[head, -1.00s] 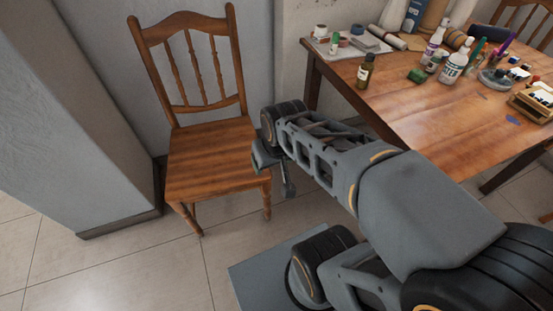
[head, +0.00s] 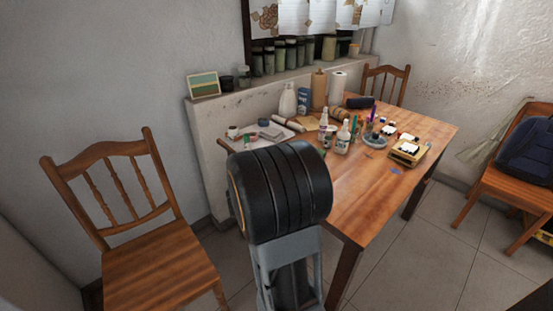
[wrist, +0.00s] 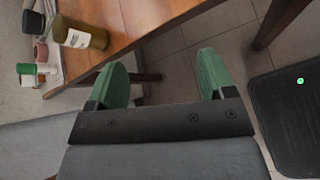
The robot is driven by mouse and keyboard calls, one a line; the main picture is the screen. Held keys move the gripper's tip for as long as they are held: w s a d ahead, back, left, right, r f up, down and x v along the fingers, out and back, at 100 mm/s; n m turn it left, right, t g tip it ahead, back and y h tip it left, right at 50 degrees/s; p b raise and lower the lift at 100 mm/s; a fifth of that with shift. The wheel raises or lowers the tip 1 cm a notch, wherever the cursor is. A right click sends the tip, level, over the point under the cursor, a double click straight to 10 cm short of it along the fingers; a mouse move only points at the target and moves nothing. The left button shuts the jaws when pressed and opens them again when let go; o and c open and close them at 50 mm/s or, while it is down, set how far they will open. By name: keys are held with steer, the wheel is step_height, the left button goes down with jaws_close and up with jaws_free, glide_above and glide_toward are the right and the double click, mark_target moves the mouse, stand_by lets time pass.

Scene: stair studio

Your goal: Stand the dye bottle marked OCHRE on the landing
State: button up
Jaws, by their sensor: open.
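An olive-brown bottle (wrist: 80,34) with a white label and dark cap is near the wooden table's edge in the wrist view. Its label is too small to read. In the head view my arm covers that part of the table, and I cannot make the bottle out there. My gripper (wrist: 162,78) is open and empty, its two green fingers wide apart, below and to the right of the bottle in the picture. The gripper is hidden in the head view. I cannot identify the landing in either current view.
The wooden table (head: 365,205) carries white-labelled bottles (head: 343,138), a wooden box (head: 408,152) and a pale tray (head: 245,143) with small jars. A wooden chair (head: 150,265) stands left, another chair (head: 520,190) with a dark backpack right. Tiled floor (head: 430,245) is open right of the table.

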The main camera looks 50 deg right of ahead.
steer(key=w+d+r+n+t+h, duration=0.1)
steer(key=w+r+n+t, duration=0.2)
steer(key=w+n+t, duration=0.35)
steer(key=shift+w+d+f+n+g+b, duration=0.25)
steer(key=shift+w+d+f+n, duration=0.5)
steer(key=shift+d, duration=1.15)
steer(key=shift+w+d+f+n+g+b, duration=0.1)
steer(key=shift+w+d+f+n+g, duration=0.25)
steer(key=shift+w+d+f, duration=1.2)
steer(key=shift+w+d+f+n+g+b, duration=0.2)
steer(key=shift+w+d+f+n+g, duration=0.25)
steer(key=shift+d, duration=1.85)
steer(key=shift+w, duration=0.1)
steer(key=shift+c, duration=0.3)
steer(key=c, duration=1.1)
steer(key=shift+r, duration=0.1)
